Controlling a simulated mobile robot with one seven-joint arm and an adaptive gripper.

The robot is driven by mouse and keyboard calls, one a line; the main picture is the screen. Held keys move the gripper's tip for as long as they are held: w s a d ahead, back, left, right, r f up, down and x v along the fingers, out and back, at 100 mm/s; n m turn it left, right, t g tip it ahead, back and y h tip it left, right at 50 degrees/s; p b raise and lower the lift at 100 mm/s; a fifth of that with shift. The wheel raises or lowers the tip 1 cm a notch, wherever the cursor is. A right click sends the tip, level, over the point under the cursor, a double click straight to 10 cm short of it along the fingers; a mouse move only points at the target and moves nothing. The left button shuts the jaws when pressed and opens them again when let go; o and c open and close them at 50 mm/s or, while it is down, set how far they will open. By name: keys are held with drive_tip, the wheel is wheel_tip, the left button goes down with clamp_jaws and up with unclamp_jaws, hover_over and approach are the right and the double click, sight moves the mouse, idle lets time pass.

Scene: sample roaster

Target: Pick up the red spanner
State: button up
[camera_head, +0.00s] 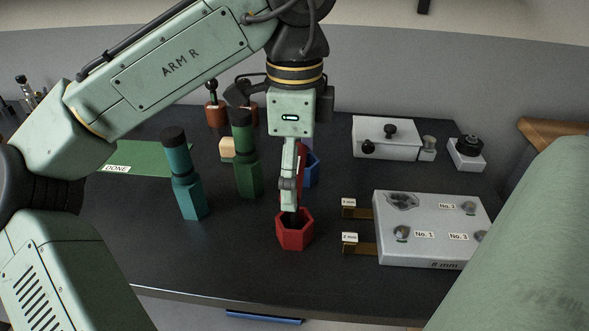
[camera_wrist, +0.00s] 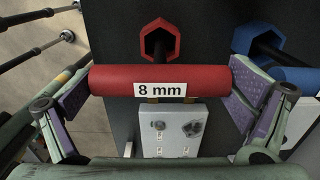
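The red spanner shows in the wrist view as a red bar (camera_wrist: 115,80) with an "8 mm" label, and a red hexagonal piece (camera_wrist: 160,32) beyond it. In the head view its red hexagonal foot (camera_head: 294,236) is on the dark table, with a black shaft rising from it. More red shows behind the near finger. My gripper (camera_wrist: 160,95) points down over it. Its purple-padded fingers stand wide apart, one near each end of the bar. I cannot tell whether the pads touch the bar. The near finger hides much of the spanner in the head view.
A blue spanner (camera_head: 312,172) stands close behind my gripper; it also shows in the wrist view (camera_wrist: 248,38). Green (camera_head: 245,158) and teal (camera_head: 187,180) tools stand left. A pale "8 mm" block (camera_head: 425,240) with brass tabs lies right. A white box (camera_head: 385,140) stands behind.

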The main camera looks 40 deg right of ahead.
drive_tip(key=c, duration=1.2)
drive_tip(key=shift+r, duration=0.1)
